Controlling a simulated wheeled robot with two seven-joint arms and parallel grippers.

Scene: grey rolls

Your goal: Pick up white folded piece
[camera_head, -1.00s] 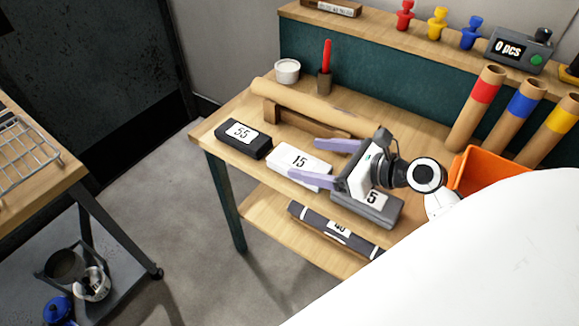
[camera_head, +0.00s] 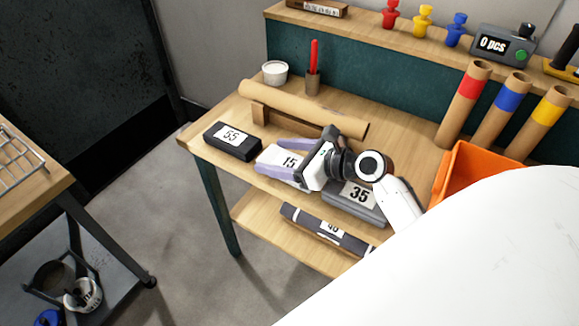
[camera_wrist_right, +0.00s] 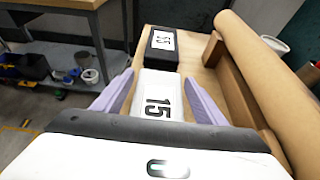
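The white folded piece (camera_head: 276,163), labelled 15, lies on the wooden table between a black folded piece (camera_head: 232,141) labelled 55 and a grey one (camera_head: 355,202) labelled 35. My right gripper (camera_head: 275,158) is open, its two purple fingers on either side of the white piece. In the right wrist view the white piece (camera_wrist_right: 158,84) lies between the fingers (camera_wrist_right: 157,92), with a visible gap on the right side. I cannot tell whether the left finger touches it. My left gripper is not in view.
A brown paper roll (camera_head: 300,108) rests on a wooden holder behind the pieces. A white cup (camera_head: 275,73) and a red-handled tool (camera_head: 313,66) stand at the back. An orange bin (camera_head: 480,172) and coloured tubes stand at the right. A dark roll (camera_head: 326,230) lies on the lower shelf.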

